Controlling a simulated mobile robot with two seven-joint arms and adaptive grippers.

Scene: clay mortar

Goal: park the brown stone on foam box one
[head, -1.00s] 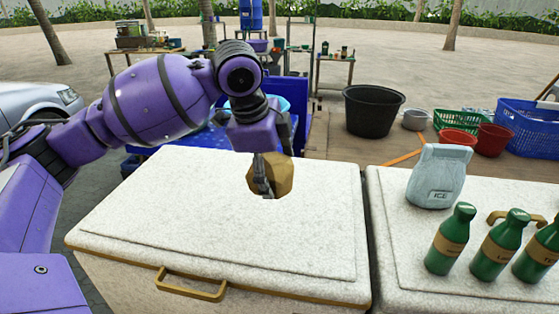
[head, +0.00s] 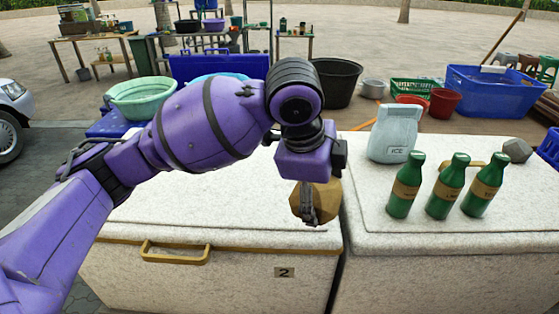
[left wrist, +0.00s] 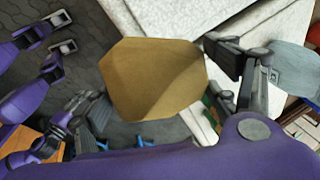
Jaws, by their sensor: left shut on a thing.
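The brown stone (head: 322,203) is a faceted, ochre-brown lump. My left gripper (head: 308,214) is shut on it and holds it at the right front corner of a white foam box labelled 2 (head: 200,222). Whether the stone touches the lid is hard to tell. In the left wrist view the stone (left wrist: 150,80) fills the middle, between dark fingers. A second white foam box (head: 400,238) stands just to the right, with a narrow gap between. Its number does not show, so I cannot tell whether it is foam box one. My right gripper is not identifiable.
On the right box stand an ICE bag (head: 394,133), three green bottles (head: 441,188) and a grey stone (head: 517,150). Its front left lid is bare. Behind are a black tub (head: 336,83), a blue crate (head: 492,92) and a teal basin (head: 141,97).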

